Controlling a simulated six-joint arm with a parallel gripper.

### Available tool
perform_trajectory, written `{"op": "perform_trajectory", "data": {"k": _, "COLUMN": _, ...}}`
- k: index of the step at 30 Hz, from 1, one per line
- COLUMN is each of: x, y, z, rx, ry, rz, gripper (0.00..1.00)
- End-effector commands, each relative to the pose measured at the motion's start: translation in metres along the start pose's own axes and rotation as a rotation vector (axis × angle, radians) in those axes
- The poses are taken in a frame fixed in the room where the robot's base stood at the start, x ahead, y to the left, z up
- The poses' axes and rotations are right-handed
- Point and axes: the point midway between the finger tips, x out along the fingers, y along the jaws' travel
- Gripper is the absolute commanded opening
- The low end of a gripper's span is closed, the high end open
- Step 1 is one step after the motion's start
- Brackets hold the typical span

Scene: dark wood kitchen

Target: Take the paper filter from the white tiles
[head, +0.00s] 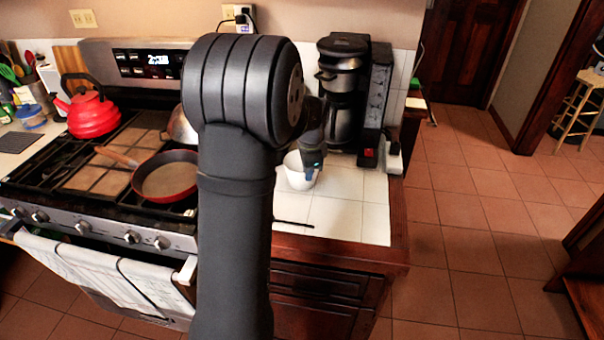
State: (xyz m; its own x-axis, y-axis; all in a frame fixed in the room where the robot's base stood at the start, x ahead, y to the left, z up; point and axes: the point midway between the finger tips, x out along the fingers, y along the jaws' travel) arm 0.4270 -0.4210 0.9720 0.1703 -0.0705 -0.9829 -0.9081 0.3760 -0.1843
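The white paper filter (293,176) stands on the white tiles (352,212), in front of the coffee maker. It looks like a small white cup with its open side up. My gripper (310,170) is at the filter's right side, pointing down, with its tips at or inside the rim. The tips are small and dark here, so I cannot tell whether they are apart or closed on the filter wall. My own arm hides part of the counter to the left of the filter.
A black coffee maker (343,75) with a carafe stands close behind my gripper. A thin dark stick (294,224) lies near the tiles' front edge. The stove to the left holds a red kettle (91,112) and a red pan (166,176). The right front tiles are clear.

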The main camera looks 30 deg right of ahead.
Motion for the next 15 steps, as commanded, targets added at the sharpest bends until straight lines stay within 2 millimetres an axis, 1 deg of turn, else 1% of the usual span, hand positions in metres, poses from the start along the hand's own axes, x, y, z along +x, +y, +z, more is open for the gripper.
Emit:
{"op": "perform_trajectory", "data": {"k": 1, "x": 0.006, "y": 0.0, "z": 0.0, "rx": 0.0, "ry": -0.001, "rz": 0.002, "gripper": 0.15}}
{"op": "perform_trajectory", "data": {"k": 8, "x": 0.018, "y": 0.0, "z": 0.0, "rx": 0.0, "ry": -0.001, "rz": 0.001, "gripper": 0.15}}
{"op": "perform_trajectory", "data": {"k": 11, "x": 0.028, "y": -0.001, "z": -0.001, "rx": 0.001, "ry": -0.001, "rz": 0.002, "gripper": 0.15}}
{"op": "perform_trajectory", "data": {"k": 15, "x": 0.049, "y": -0.003, "z": -0.003, "rx": 0.001, "ry": -0.001, "rz": 0.002, "gripper": 0.15}}
